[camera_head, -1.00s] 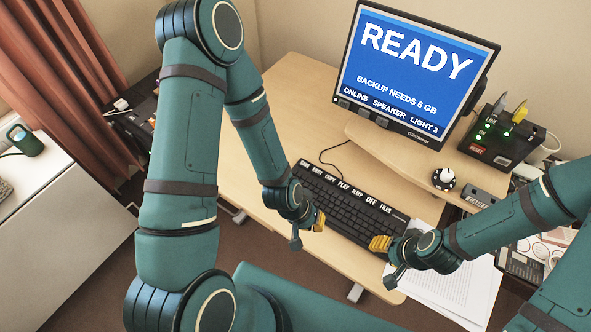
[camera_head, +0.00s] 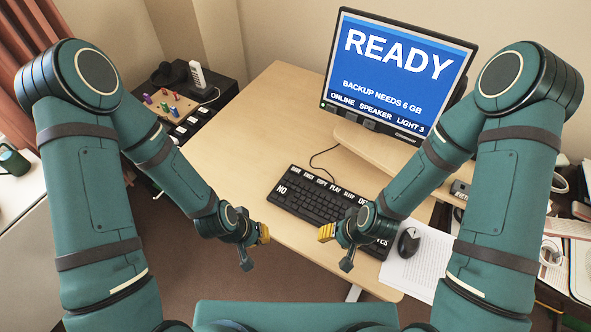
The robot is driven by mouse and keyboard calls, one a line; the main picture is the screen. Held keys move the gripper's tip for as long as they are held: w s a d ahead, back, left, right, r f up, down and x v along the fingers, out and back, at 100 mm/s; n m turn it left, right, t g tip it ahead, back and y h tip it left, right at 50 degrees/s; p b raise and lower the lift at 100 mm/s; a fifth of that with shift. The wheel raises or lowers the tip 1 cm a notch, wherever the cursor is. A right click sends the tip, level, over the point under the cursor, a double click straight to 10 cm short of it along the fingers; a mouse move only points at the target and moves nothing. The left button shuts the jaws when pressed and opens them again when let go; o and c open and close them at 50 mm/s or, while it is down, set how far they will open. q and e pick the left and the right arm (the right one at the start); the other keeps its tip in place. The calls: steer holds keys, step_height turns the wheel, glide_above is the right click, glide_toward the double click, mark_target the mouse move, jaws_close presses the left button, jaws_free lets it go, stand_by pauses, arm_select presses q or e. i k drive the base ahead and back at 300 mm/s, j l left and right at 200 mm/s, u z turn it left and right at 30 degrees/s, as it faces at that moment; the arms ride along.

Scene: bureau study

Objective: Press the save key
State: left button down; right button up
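The black keyboard (camera_head: 297,198) lies on the wooden desk, with large white labels along its back row. A NO label is at the left end and YES at the right. My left gripper (camera_head: 263,233), with yellow fingertips, is in front of the keyboard's left part in the picture. My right gripper (camera_head: 326,233) and forearm cover part of its right side. Neither gripper visibly holds anything; finger opening is unclear.
The monitor (camera_head: 396,70) shows READY and "BACKUP NEEDS 6 GB". A black mouse (camera_head: 409,242) and paper sheets (camera_head: 415,268) lie right of the keyboard. A dark cabinet (camera_head: 222,88) stands left of the desk. The desk's left part (camera_head: 270,115) is clear.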

mark_target(294, 170)
steer(key=i+l+z, duration=0.1)
steer(key=z, duration=0.3)
steer(key=i+z, duration=0.25)
steer(key=z, duration=0.2)
